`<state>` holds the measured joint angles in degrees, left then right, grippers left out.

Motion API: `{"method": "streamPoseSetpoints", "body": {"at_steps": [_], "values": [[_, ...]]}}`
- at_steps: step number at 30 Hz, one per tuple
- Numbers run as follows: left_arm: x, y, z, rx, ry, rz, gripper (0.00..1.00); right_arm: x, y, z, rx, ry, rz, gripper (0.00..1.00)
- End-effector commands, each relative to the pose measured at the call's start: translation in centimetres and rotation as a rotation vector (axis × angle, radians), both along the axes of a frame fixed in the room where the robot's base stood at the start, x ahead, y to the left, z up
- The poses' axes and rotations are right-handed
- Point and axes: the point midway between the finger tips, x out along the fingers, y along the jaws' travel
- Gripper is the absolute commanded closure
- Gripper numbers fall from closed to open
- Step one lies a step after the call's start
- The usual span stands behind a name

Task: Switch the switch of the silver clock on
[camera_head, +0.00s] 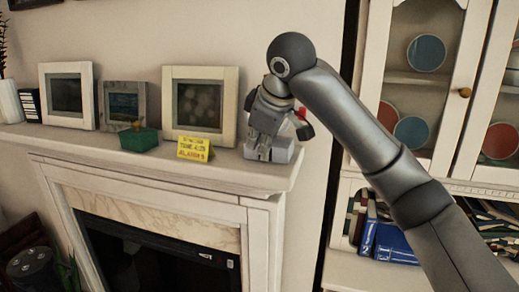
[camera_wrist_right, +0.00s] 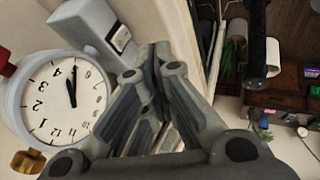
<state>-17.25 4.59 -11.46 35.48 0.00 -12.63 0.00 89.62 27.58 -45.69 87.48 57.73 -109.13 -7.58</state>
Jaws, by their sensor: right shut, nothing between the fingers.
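The clock (camera_wrist_right: 65,95) shows in the right wrist view at the left, with a white face, dark numerals and a silver-grey rim. A pale grey box with a small switch plate (camera_wrist_right: 121,38) adjoins it at the top. In the head view the clock is mostly hidden behind my right gripper (camera_head: 256,152), at the mantel's right end; a pale grey block (camera_head: 283,151) shows beside the fingers. In the right wrist view my right gripper (camera_wrist_right: 157,52) is shut and empty, its fingertips close beside the box; contact cannot be told. My left gripper is out of view.
The white mantel (camera_head: 220,172) also carries a yellow sign (camera_head: 195,149), a green box (camera_head: 138,139) and several picture frames (camera_head: 201,106) to the left of the gripper. A cabinet with glass doors (camera_head: 425,85) and shelved books (camera_head: 392,242) stand at the right.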

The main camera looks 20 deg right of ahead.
Motion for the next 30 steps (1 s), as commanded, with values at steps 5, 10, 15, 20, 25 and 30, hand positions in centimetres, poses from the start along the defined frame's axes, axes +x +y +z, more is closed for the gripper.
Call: {"method": "streamPoseSetpoints", "body": {"at_steps": [5,10,15,20,25,30], "values": [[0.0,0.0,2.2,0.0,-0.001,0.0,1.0,2.3,0.1,-3.0,-0.002,0.006,-0.001,1.0],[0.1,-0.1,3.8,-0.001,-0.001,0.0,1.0,4.4,-0.3,-4.8,0.002,0.002,-0.005,1.0],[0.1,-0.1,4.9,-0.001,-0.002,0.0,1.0,6.0,-1.3,-5.2,0.001,0.002,-0.003,1.0],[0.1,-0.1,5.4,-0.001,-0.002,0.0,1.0,6.7,-1.9,-5.5,0.002,0.002,-0.002,1.0],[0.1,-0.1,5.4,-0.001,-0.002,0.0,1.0,6.9,-2.0,-5.7,0.001,0.0,-0.002,1.0],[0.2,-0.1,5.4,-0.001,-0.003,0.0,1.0,6.9,-2.0,-5.7,0.001,0.0,-0.002,1.0]]}}
